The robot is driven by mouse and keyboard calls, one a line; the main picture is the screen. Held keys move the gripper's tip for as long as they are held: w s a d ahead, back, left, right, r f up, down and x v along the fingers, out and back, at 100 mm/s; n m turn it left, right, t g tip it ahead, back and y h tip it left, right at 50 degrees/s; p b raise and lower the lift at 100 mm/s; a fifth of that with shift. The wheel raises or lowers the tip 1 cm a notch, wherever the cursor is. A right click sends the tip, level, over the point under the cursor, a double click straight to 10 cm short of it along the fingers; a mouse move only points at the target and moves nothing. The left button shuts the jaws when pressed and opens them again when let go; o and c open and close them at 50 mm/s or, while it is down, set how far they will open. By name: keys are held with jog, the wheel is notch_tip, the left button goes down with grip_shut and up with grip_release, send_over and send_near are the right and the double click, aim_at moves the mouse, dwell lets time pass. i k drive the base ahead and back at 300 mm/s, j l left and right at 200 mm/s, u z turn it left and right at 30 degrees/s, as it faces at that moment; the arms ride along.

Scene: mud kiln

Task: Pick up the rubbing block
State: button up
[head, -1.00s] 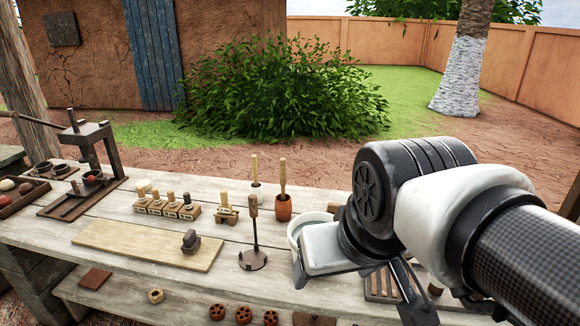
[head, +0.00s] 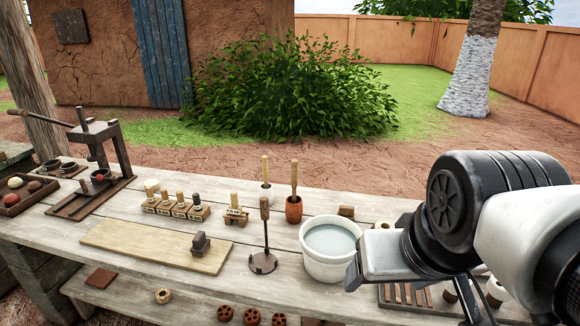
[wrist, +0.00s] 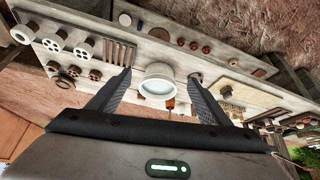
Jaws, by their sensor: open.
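A dark grey block with a raised grip, which looks like the rubbing block (head: 200,244), sits on a long pale board (head: 120,244) on the bench. In the wrist view a small dark shape on the pale board (wrist: 250,97), right of the fingers, seems to be the same block (wrist: 226,92). My gripper (head: 415,300) is at the right of the head view, far from the block. In the wrist view my gripper (wrist: 160,77) has its two fingers spread apart, with nothing held between them. The white bucket shows beyond the gap.
A white bucket (head: 328,268) of pale liquid and an upright tool stand (head: 263,263) stand between my gripper and the block. Several stamps (head: 178,207) and a lever press (head: 95,165) lie behind and left. A slatted rack (head: 405,297) is near my gripper.

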aim_at(201, 244)
jog(key=i+j, duration=0.1)
jog(key=j, duration=0.25)
jog(key=i+j, duration=0.1)
jog(key=j, duration=0.3)
jog(key=i+j, duration=0.15)
jog(key=j, duration=0.2)
jog(key=i+j, duration=0.1)
jog(key=j, duration=0.3)
jog(key=i+j+u, duration=0.1)
jog(key=j, duration=0.25)
jog(key=i+j, duration=0.15)
jog(key=j, duration=0.25)
jog(key=i+j, duration=0.1)
jog(key=j, duration=0.25)
